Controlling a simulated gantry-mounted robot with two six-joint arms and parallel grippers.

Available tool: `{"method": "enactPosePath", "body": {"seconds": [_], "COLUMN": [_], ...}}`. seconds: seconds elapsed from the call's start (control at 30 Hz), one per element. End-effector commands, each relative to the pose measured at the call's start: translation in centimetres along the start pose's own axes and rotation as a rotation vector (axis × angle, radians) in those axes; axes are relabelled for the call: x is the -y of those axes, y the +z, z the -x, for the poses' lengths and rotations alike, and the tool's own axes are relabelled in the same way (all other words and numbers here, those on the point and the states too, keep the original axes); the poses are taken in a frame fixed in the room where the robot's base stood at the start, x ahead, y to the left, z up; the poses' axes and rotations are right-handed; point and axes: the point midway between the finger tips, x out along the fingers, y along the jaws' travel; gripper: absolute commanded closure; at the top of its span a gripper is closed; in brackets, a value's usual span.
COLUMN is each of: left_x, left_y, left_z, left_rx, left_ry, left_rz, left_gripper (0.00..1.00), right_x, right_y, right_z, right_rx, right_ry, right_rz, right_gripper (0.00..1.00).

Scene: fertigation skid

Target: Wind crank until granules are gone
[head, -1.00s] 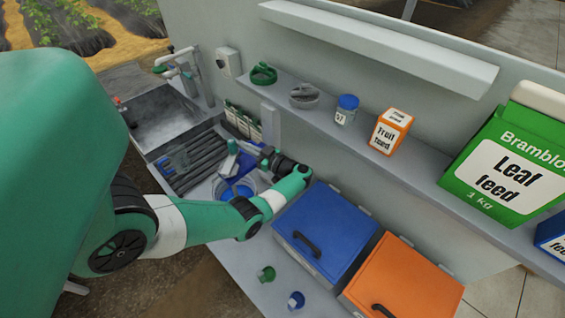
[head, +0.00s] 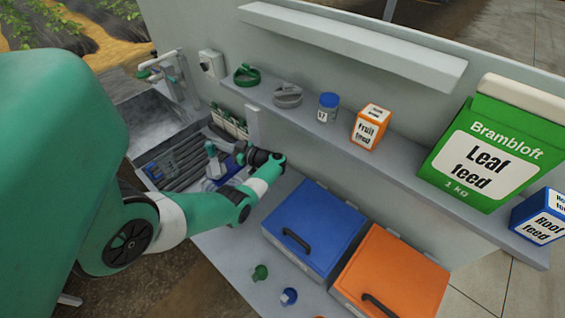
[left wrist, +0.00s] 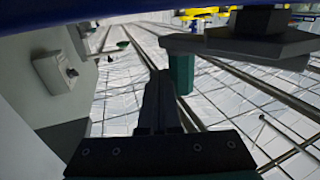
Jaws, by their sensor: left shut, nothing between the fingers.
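The crank's green grip (head: 210,149) shows in the head view, just left of my left gripper (head: 218,165). In the left wrist view a green upright grip (left wrist: 181,72) hangs from a grey arm, right beside the fingers of my left gripper (left wrist: 157,78). The fingers are shut and empty; I cannot tell whether they touch the grip. A blue part of the vessel (head: 236,168) under the crank shows in the head view, mostly behind my forearm. I cannot make out any granules. My right gripper is not in view.
A blue-lidded box (head: 313,228) and an orange-lidded box (head: 388,275) stand on the bench to the right. A green cap (head: 260,272) and a blue cap (head: 289,296) lie in front. The shelf holds a jar (head: 328,108), a fruit feed carton (head: 369,128) and a leaf feed pack (head: 486,155).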

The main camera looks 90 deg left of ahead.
Motion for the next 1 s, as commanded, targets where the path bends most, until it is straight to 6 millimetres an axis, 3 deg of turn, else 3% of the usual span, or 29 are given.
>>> {"method": "enactPosePath", "body": {"seconds": [1.0], "left_x": [0.29], "left_y": [0.00], "left_z": [-0.69], "left_rx": [0.000], "left_ry": [-0.001], "left_rz": [0.000], "left_gripper": [1.00], "right_x": [0.00], "right_y": [-0.31], "right_z": [-0.33], "right_rx": [0.000], "right_ry": [0.000], "right_rz": [0.000], "right_gripper": [1.00]}}
